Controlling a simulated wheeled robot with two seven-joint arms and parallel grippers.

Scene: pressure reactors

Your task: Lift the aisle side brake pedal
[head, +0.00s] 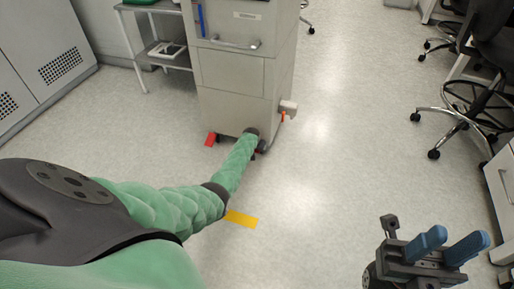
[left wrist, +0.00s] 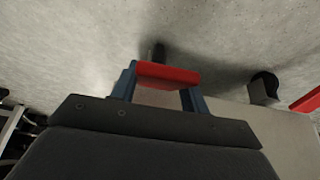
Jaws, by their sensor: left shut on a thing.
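A red brake pedal (left wrist: 168,74) lies between the two blue fingers of my left gripper (left wrist: 162,88) in the left wrist view, and the gripper is shut on it. In the head view my left arm reaches to the lower right corner of the beige wheeled cabinet (head: 232,72), where its wrist mostly hides the gripper and the held pedal. A second red pedal (head: 210,139) sticks out at the cabinet's lower left corner; a red part also shows at the right edge of the left wrist view (left wrist: 307,100). My right gripper (head: 447,248) is open and empty above the floor at the lower right.
A dark castor (left wrist: 263,88) shows beside the held pedal. A yellow floor mark (head: 241,219) lies in front. Black chairs (head: 478,85) stand at the right; the floor between is clear.

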